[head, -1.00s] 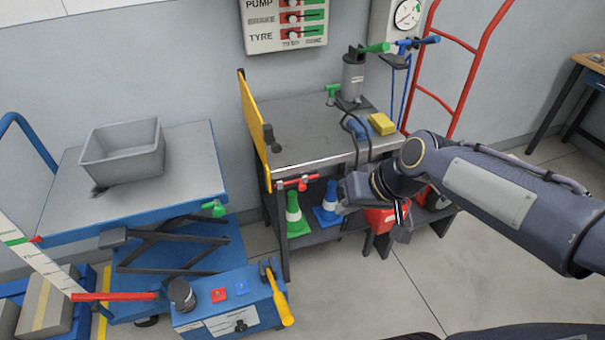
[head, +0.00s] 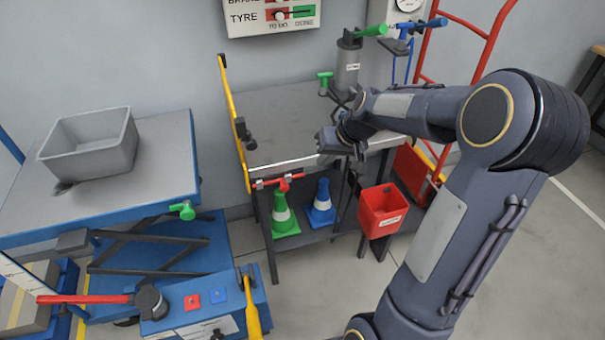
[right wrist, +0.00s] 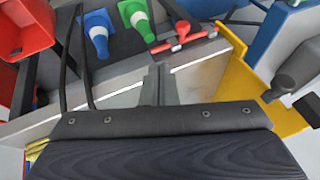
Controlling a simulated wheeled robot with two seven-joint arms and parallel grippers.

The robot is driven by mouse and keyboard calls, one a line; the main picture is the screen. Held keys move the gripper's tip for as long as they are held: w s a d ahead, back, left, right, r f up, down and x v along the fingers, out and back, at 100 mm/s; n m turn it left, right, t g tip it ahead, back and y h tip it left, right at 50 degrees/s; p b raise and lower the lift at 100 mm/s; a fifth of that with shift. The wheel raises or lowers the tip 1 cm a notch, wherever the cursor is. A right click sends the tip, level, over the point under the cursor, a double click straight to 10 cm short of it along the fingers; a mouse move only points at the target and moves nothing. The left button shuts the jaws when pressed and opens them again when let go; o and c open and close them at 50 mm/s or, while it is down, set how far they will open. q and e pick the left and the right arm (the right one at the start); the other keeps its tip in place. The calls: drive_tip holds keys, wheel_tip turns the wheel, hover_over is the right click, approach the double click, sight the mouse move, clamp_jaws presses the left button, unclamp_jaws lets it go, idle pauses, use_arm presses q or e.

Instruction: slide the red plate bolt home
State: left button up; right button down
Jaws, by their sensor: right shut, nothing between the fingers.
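The red plate bolt (head: 280,182) is mounted on the front edge of the grey workbench (head: 285,115), near its left corner, with a red handle on a horizontal red bar. It also shows in the right wrist view (right wrist: 184,36), beyond and to the right of my fingertips. My right gripper (head: 324,141) is shut and empty, over the bench's front edge, to the right of the bolt and apart from it. Its fingers (right wrist: 160,82) show close together in the right wrist view. My left gripper is not in view.
A yellow panel (head: 234,120) stands at the bench's left side. Green (head: 283,215) and blue (head: 321,203) cones stand on the shelf below. A red bin (head: 383,212) hangs at the front right. A grey pump cylinder (head: 348,62) stands at the back. A lift cart (head: 150,150) is at left.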

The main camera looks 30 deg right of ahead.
approach(283, 184)
drive_tip(key=d+f, duration=0.4)
drive_tip(key=f, duration=0.1)
drive_tip(key=a, duration=0.1)
drive_tip(key=w+a+f, duration=0.1)
drive_tip(key=w+a, duration=0.1)
drive_tip(key=shift+a+f, duration=0.2)
drive_tip(key=shift+f, duration=0.15)
drive_tip(key=shift+a, duration=0.1)
drive_tip(key=shift+w+a, duration=0.2)
drive_tip(key=shift+a, duration=0.65)
drive_tip(key=shift+w+a, duration=0.2)
drive_tip(key=shift+a, duration=0.6)
